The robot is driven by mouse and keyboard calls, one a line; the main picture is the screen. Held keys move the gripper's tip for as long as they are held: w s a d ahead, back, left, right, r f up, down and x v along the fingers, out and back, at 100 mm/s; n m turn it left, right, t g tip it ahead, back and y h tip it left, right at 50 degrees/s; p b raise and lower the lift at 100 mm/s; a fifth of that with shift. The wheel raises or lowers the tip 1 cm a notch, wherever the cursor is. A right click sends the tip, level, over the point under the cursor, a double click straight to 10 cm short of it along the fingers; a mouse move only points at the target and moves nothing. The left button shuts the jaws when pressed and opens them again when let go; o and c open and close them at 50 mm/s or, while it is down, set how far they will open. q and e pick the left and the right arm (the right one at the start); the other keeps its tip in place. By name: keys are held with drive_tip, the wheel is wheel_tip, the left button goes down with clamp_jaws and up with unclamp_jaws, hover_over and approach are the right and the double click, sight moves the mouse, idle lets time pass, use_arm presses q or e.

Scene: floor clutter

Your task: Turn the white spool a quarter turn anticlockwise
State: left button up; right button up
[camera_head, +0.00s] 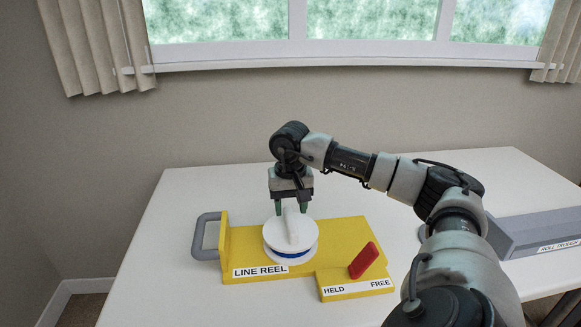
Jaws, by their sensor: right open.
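The white spool (278,241) sits on a yellow line reel base (340,232), with a raised white grip bar (297,228) across its top and a dark blue band low on its side. My right gripper (291,208) points straight down at the spool's top. Its fingers are apart at the far end of the bar; whether they touch it I cannot tell. A red lever (364,260) on the base's front plate leans toward the label FREE, away from HELD. My left gripper is not in view.
A grey handle (205,237) sticks out from the base's left end. A grey trough (535,232) labelled ROLL TROUGH lies at the right of the white table (170,215). My right arm spans the right side. The table's left part is clear.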

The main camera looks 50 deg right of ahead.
wheel_tip(320, 180, up, 5)
drive_tip(key=shift+f, duration=0.15)
drive_tip(key=shift+r, duration=0.4)
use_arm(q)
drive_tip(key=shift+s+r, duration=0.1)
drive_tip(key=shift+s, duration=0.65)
